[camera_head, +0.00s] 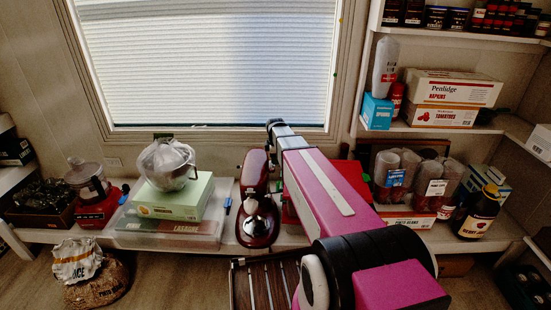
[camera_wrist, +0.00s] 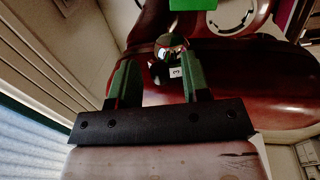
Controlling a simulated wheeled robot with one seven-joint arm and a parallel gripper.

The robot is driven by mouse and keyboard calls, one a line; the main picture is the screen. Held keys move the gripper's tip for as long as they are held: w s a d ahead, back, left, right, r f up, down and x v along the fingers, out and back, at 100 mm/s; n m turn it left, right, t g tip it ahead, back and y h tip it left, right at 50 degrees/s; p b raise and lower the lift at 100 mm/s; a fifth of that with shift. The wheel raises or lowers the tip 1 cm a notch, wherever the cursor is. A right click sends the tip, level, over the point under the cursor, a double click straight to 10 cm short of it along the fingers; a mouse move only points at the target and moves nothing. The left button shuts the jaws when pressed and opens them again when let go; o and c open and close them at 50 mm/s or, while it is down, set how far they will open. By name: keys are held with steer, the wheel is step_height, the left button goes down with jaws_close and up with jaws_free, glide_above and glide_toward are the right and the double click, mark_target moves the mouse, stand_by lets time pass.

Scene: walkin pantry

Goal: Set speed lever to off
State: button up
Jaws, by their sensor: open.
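A dark red stand mixer (camera_head: 256,190) stands on the counter under the window, with a shiny metal part (camera_head: 260,221) at its front. In the wrist view, its glossy red body (camera_wrist: 250,85) fills the upper right. A small dark rounded knob (camera_wrist: 172,42), perhaps the speed lever, shows on its side with a small white mark (camera_wrist: 176,72) below. My gripper (camera_wrist: 160,66) is open, with its two fingers pointing toward the mixer and the knob near the right fingertip. I cannot tell whether they touch. In the head view my gripper (camera_head: 275,125) is beside the mixer's top, partly hidden.
A blender-like appliance (camera_head: 88,185) stands farther left. Right shelves hold canisters (camera_head: 396,168), boxes (camera_head: 453,88) and a dark bottle (camera_head: 480,212). A slatted wooden rack (camera_head: 268,283) is in front.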

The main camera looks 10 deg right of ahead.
jaws_close()
steer(key=shift+w+f, duration=0.1)
steer(key=shift+w, duration=0.05)
steer(key=shift+w+d+f+g+y, duration=0.1)
steer(key=shift+w+f+g+y, duration=0.15)
steer(key=shift+w+g, duration=0.65)
steer(key=shift+w+d+f+g+y, duration=0.2)
steer(key=shift+w+g, duration=0.1)
steer(key=shift+g, duration=1.15)
steer(key=shift+w+d+f+g+y, duration=0.1)
steer(key=shift+w+f+g+y, duration=0.15)
steer(key=shift+w+g, duration=0.65)
steer(key=shift+s+g, duration=0.35)
jaws_free()
